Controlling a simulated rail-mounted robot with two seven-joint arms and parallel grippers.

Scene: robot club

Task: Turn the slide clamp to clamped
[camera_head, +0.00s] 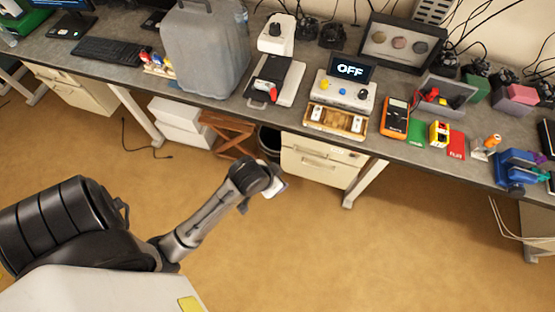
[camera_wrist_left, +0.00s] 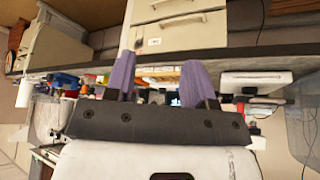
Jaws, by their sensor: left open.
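A flat white device with a black top and a red handle (camera_head: 265,88) lies near the bench's front edge, left of the OFF display in the head view. It may be the slide clamp, but I cannot tell for sure, nor which position it is in. My left gripper (camera_head: 272,188) is in front of the bench, over the floor and apart from everything on the bench. In the left wrist view its two purple fingers (camera_wrist_left: 159,76) stand wide apart with nothing held between them. My right gripper is not in view.
The bench (camera_head: 225,110) holds a box with an OFF display (camera_head: 350,71), a wooden tray (camera_head: 335,121), an orange multimeter (camera_head: 395,117), a blue vise-like tool (camera_head: 518,170) and a large grey case (camera_head: 205,50). White drawers (camera_head: 318,162) stand below. The floor in front is open.

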